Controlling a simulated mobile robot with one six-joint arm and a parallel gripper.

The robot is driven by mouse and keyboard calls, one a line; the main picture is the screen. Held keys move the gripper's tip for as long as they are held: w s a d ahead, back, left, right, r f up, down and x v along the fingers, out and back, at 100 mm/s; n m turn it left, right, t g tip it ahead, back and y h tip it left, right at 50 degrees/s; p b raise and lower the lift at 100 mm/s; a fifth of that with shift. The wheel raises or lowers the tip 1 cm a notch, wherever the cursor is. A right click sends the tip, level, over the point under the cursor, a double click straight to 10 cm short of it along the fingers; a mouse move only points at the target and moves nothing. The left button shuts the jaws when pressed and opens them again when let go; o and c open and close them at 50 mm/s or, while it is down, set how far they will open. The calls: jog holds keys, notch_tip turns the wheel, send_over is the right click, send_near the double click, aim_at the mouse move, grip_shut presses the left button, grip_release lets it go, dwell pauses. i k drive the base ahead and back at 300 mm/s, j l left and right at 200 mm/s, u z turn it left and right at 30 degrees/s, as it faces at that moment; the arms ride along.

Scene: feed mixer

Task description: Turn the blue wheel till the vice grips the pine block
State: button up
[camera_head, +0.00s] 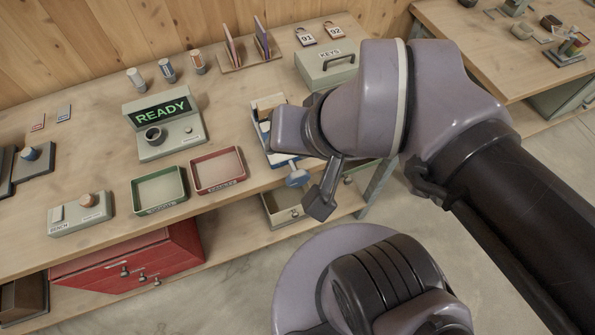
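The blue wheel (298,179) sticks out on a short shaft at the front of the vice, over the bench's front edge. The vice (279,160) has blue and pale parts and is partly hidden behind my arm. A pale wooden piece (268,103), which looks like the pine block, shows at the vice's back; whether the jaws touch it I cannot tell. My gripper (320,204) points down just right of the wheel, with its dark fingers close to it. Its fingers overlap in this view, so their opening and any contact with the wheel are unclear.
A green tray (158,207) and a red tray (243,176) lie left of the vice. A READY display box (165,143) stands behind them. A KEYS box (309,68) stands behind the vice. My arm fills the right side.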

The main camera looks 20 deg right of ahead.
aim_at(296, 178)
jog(key=j+z, duration=0.2)
jog(key=j, duration=0.25)
jog(key=k+j+z, duration=0.25)
jog(key=j, duration=0.15)
jog(key=j+z, duration=0.2)
jog(key=j, duration=0.2)
jog(key=k, duration=0.05)
